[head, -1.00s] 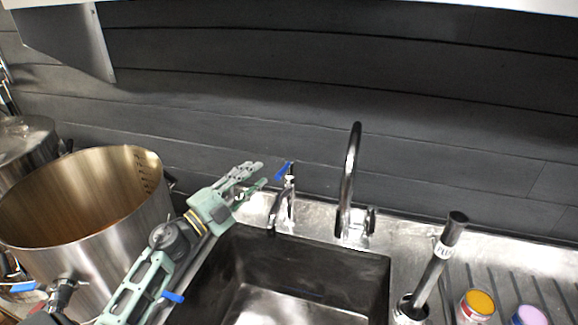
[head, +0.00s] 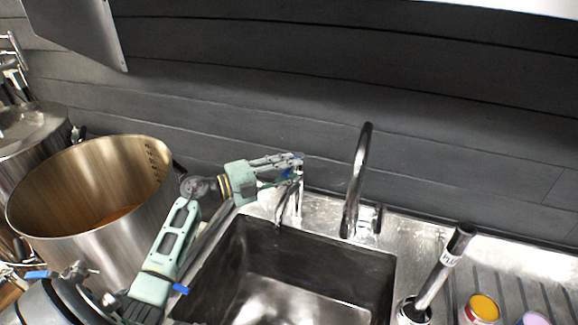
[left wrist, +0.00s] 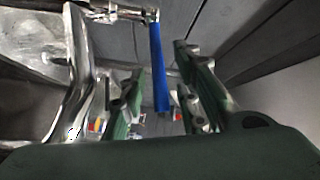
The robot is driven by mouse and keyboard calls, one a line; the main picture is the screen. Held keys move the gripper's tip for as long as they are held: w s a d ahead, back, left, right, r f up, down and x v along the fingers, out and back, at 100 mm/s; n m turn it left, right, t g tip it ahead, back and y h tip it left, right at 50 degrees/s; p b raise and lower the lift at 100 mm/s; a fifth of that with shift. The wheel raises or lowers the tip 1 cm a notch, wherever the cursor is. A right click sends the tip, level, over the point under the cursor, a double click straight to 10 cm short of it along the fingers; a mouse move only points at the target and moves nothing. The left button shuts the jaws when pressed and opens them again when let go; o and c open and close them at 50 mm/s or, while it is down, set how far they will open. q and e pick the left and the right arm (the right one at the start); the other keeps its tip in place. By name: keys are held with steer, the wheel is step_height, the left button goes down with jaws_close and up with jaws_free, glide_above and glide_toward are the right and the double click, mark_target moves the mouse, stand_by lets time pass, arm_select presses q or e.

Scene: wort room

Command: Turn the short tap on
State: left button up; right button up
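The short tap (head: 281,210) is a small chrome tap at the back left edge of the sink, with a blue lever on top. In the head view the lever (head: 291,171) is mostly covered by my left gripper (head: 294,166). In the left wrist view the blue lever (left wrist: 158,68) hangs between the two green fingers, with a gap to each side. My left gripper is open around the lever, and I see no clear contact. The short tap's chrome body (left wrist: 75,75) shows at the left of the left wrist view. My right gripper is not in view.
A taller curved tap (head: 358,180) stands just right of the short tap. The dark sink (head: 300,255) lies in front. A large steel pot (head: 100,240) is on the left. A black-handled tool (head: 445,262) and coloured pots (head: 484,307) are at the right. A dark plank wall is behind.

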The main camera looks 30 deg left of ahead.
arm_select(q)
steer(key=shift+d, duration=0.1)
steer(key=shift+c, duration=0.2)
steer(key=shift+w, duration=0.1)
jaws_close()
